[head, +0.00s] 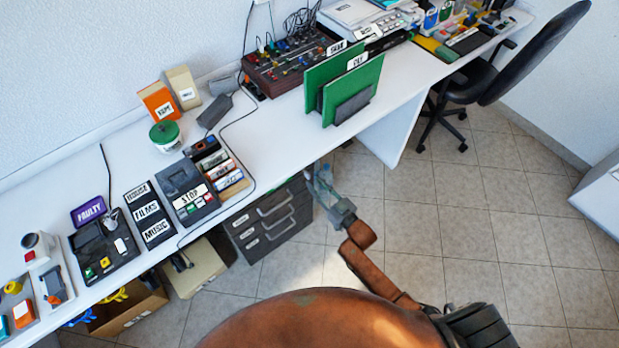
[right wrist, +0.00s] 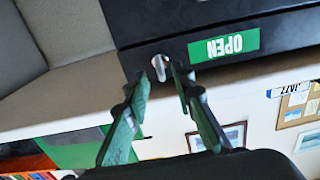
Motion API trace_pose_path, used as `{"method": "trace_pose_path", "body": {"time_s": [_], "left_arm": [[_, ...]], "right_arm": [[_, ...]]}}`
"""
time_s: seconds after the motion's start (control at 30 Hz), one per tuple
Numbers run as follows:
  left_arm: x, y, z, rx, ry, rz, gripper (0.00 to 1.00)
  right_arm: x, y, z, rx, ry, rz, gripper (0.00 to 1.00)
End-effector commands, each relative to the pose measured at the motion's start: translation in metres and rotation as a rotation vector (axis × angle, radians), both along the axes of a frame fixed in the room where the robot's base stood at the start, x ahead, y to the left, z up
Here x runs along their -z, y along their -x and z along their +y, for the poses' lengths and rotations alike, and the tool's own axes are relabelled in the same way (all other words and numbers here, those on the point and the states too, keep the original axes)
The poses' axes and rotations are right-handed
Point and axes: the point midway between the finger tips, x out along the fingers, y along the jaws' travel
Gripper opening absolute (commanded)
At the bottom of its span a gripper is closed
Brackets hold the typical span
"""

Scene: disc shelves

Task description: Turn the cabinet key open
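The cabinet (head: 272,222) is a dark drawer unit under the white desk. A small silver key (right wrist: 158,67) sits at the cabinet's edge, left of the label. My right gripper (right wrist: 158,75) is open, its green-grey fingertips apart on either side of the key. I cannot tell whether either fingertip touches it. In the head view my right gripper (head: 322,180) is beside the cabinet's right side; the key cannot be made out there. My left gripper is not in view.
The white desk (head: 262,130) overhangs the cabinet and carries a cassette player, green panels and electronics. A box with coloured items (head: 130,312) stands under the desk at left. A black office chair (head: 470,90) is at right. The tiled floor (head: 480,240) is clear.

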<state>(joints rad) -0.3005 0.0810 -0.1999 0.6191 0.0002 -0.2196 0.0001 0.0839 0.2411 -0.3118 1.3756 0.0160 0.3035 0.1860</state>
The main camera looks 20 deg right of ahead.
Motion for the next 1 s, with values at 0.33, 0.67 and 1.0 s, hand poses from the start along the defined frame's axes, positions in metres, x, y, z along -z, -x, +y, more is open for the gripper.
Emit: {"method": "trace_pose_path", "body": {"time_s": [0.33,0.67,1.0], "left_arm": [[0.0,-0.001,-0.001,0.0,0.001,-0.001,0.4],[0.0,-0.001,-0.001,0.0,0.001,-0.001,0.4],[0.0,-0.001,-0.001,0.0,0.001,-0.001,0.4]], "right_arm": [[0.0,0.057,-0.021,-0.001,0.002,-0.001,0.23],[0.0,0.066,-0.024,-0.001,0.001,0.0,0.23],[0.0,0.066,-0.024,-0.001,0.001,0.0,0.23]]}}
